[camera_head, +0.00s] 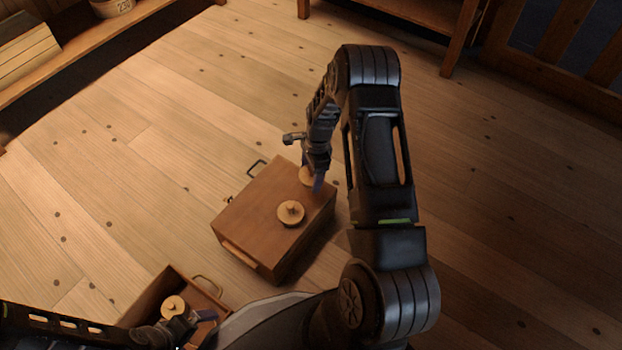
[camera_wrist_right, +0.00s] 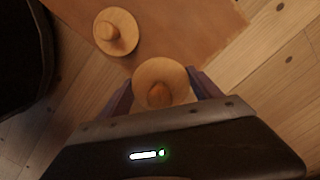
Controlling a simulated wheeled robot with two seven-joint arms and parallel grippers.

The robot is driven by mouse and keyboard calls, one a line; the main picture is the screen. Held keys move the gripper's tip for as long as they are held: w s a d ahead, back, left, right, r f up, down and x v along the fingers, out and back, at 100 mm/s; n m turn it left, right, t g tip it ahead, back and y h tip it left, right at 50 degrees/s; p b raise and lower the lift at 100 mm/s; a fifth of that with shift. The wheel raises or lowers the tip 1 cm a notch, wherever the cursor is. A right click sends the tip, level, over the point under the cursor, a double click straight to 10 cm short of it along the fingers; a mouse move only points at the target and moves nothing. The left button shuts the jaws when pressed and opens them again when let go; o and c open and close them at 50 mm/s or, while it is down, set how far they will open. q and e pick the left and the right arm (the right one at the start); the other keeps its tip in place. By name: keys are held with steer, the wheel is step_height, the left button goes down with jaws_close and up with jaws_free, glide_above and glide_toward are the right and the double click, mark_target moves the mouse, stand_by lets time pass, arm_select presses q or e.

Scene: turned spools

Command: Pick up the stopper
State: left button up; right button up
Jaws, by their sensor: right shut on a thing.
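A round light-wood stopper (camera_head: 306,175) with a knob is at the far edge of the wooden box's top, partly hidden by my right gripper (camera_head: 315,178). In the right wrist view the same stopper (camera_wrist_right: 161,78) sits between the two fingers of the right gripper (camera_wrist_right: 163,90), which is shut on it. Whether it is lifted off the box is hard to tell. A second stopper (camera_head: 291,213) lies on the box top, and also shows in the wrist view (camera_wrist_right: 115,31). A third (camera_head: 173,306) is at the lower left, beside my left gripper (camera_head: 190,324), whose jaw opening is unclear.
The wooden box (camera_head: 255,215) stands on the plank floor with a dark handle (camera_head: 257,167) on its far side. A smaller open box (camera_head: 150,297) with a handle is at the lower left. A shelf (camera_head: 90,65) and a bench are at the back. Floor around the box is clear.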

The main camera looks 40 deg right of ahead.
step_height(320, 180, up, 3)
steer(key=shift+r+p, duration=0.2)
steer(key=shift+p, duration=0.15)
stand_by(0.4)
steer(key=w+a+r+n, duration=0.4)
steer(key=a+r+n, duration=0.3)
steer(key=a+r, duration=0.55)
steer(key=s+a+r+n, duration=0.2)
steer(key=a+r+n, duration=0.2)
steer(key=r, duration=0.4)
steer(key=s+a+r+n+g, duration=0.1)
steer(key=s+a+r+n, duration=0.2)
steer(key=r, duration=0.5)
steer(key=shift+a+r+n+g+h, duration=0.3)
steer(key=shift+a+n+h, duration=0.1)
steer(key=shift+a+n, duration=0.5)
steer(key=shift+d+f, duration=0.1)
